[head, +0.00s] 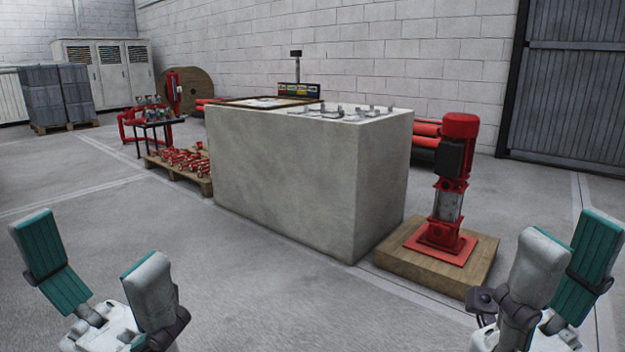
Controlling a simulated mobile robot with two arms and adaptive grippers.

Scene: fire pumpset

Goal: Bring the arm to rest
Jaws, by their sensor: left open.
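My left gripper (95,265) is at the lower left of the head view, its two teal-padded fingers spread wide with nothing between them. My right gripper (558,262) is at the lower right, its fingers apart, seen at an angle, with no object visible between them. Both grippers are in front of a large grey concrete block (285,185) and touch nothing that I can see. The arms behind the grippers are mostly out of the picture.
A red pump (450,185) stands on a wooden base (400,262) right of the block. Small metal parts (358,114) lie on the block. A pallet with red fittings (180,160) is behind left. The floor (250,300) between the grippers is clear.

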